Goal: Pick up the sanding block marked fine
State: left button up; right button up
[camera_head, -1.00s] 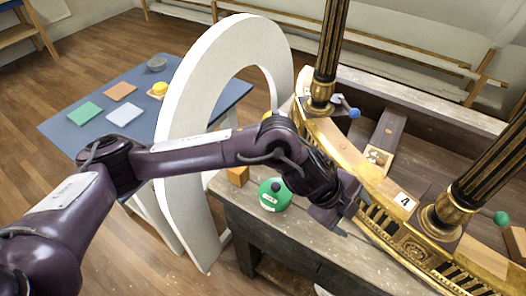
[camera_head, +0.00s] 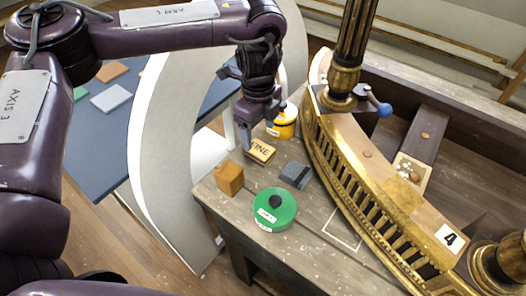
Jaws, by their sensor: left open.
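The sanding block marked FINE (camera_head: 261,150) is a small tan block with dark letters, lying on the wooden bench beside the gilt console. My left gripper (camera_head: 246,122) is open and points down just behind and left of that block, with its lower finger close to the block's left end. I cannot tell whether the finger touches it. A grey block (camera_head: 296,174) lies to the right of it, and an orange-brown block (camera_head: 229,177) lies to the left; I see no readable marking on either. My right gripper is not in view.
A green round tin (camera_head: 274,210) stands in front of the blocks and a yellow tin (camera_head: 286,122) behind them. The curved gilt console rail (camera_head: 345,172) borders the right. A white arch (camera_head: 165,150) stands left, before a blue table (camera_head: 98,150).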

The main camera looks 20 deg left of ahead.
aim_at(260, 148)
pick_arm(q)
notch_tip(260, 148, down, 2)
jog(key=shift+s+f, duration=0.1)
jog(key=shift+f, duration=0.35)
notch_tip(260, 148, down, 4)
jog(key=shift+d+r+p, duration=0.1)
jog(key=shift+r+p, duration=0.1)
jog(key=shift+p, duration=0.6)
jog(key=shift+f, duration=0.45)
jog(key=c, duration=1.1)
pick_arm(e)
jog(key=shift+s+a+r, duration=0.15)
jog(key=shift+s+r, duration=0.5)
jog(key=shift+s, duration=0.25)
pick_arm(q)
jog(key=shift+r, duration=0.15)
